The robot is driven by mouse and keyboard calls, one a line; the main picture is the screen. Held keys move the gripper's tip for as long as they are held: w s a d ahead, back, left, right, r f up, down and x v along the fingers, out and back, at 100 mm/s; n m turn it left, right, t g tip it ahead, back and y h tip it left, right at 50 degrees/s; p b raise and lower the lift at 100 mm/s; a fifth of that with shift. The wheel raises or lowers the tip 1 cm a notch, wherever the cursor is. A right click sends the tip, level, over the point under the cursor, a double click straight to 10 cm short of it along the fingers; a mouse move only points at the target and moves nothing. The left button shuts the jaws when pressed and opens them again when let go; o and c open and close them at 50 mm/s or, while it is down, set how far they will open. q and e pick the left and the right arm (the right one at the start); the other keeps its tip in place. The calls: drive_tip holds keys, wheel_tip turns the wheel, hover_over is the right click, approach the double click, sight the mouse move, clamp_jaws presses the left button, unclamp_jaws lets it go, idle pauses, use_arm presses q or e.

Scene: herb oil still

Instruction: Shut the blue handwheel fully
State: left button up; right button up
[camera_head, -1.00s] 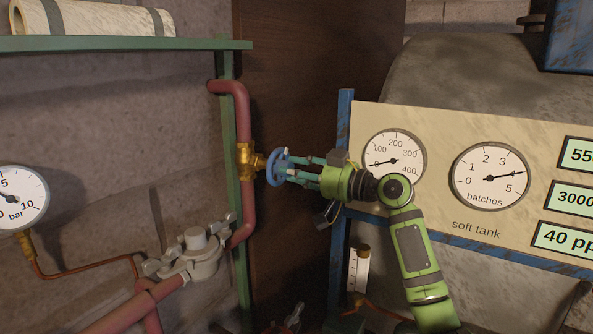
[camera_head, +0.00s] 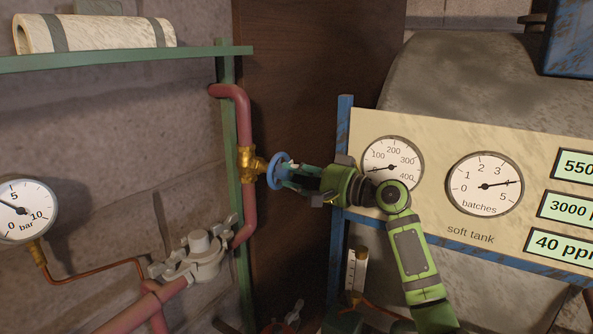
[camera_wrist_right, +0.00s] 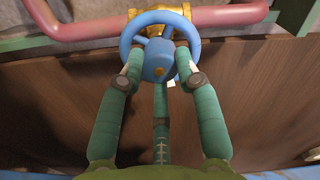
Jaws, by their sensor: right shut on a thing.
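The blue handwheel (camera_head: 279,170) sits on a brass valve (camera_head: 253,165) in the red vertical pipe, left of centre in the head view. My right gripper (camera_head: 290,171) comes to it from the right and is shut on it. In the right wrist view the blue wheel (camera_wrist_right: 160,50) shows its rim, spokes and round hub. The green fingers of my right gripper (camera_wrist_right: 160,70) reach into the wheel around the hub, between rim and hub. The brass valve body (camera_wrist_right: 160,15) lies behind the wheel. My left gripper is not in view.
The red pipe (camera_head: 250,210) runs beside a green post (camera_head: 230,130). A grey clamp fitting (camera_head: 200,255) is lower left, and a bar gauge (camera_head: 22,210) is at far left. A cream gauge panel (camera_head: 440,150) in a blue frame stands right, close behind my right arm.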

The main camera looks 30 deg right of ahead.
drive_tip(key=shift+d+r+m, duration=0.15)
drive_tip(key=shift+r+m, duration=0.2)
drive_tip(key=shift+m, duration=0.25)
drive_tip(key=o, duration=1.1)
drive_tip(key=shift+o, duration=0.3)
drive_tip(key=shift+f, duration=0.15)
drive_tip(key=shift+f, duration=0.1)
wheel_tip(320, 180, up, 10)
